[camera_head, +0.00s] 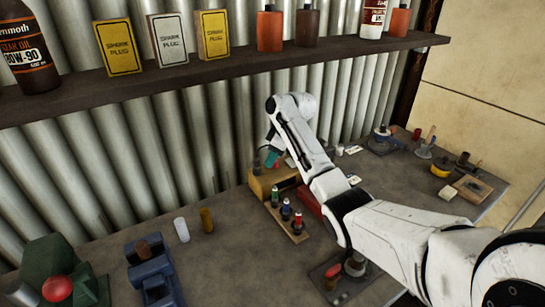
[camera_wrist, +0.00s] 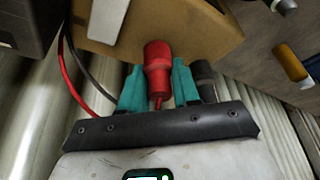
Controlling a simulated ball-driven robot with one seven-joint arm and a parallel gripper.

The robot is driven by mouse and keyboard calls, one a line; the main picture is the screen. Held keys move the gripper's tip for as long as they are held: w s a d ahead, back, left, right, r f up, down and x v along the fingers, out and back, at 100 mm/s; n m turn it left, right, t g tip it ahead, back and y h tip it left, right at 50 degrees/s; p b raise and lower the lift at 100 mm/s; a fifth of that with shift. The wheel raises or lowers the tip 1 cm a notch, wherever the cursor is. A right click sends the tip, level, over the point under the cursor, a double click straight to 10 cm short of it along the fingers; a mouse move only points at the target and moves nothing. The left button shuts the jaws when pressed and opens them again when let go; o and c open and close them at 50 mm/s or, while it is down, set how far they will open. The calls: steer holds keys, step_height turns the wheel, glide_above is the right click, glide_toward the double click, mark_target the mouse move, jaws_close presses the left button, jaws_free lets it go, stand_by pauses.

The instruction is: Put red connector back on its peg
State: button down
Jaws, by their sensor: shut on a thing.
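My gripper (camera_head: 271,158) is just above the left end of a yellow-tan box (camera_head: 262,184) on the bench. In the wrist view its two teal fingers (camera_wrist: 158,88) are shut on the red connector (camera_wrist: 157,58). A red cable (camera_wrist: 73,85) curves in from the left. The connector's far end is at the tan box face (camera_wrist: 195,28); I cannot tell whether they touch. A black connector (camera_wrist: 203,76) is just right of the right finger, partly hidden by the gripper. The red connector's peg is not visible.
A wooden rack (camera_head: 297,234) with several small coloured-banded items stands in front of the box. White (camera_head: 181,229) and brown (camera_head: 206,220) cylinders stand to its left. A shelf (camera_head: 200,72) with bottles and boxes runs above. The front middle of the bench is clear.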

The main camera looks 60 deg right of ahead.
stand_by(0.3)
steer(key=shift+c, duration=1.7)
jaws_free()
steer(key=shift+r, duration=0.1)
steer(key=shift+r+p, duration=3.05)
steer(key=shift+r, duration=0.4)
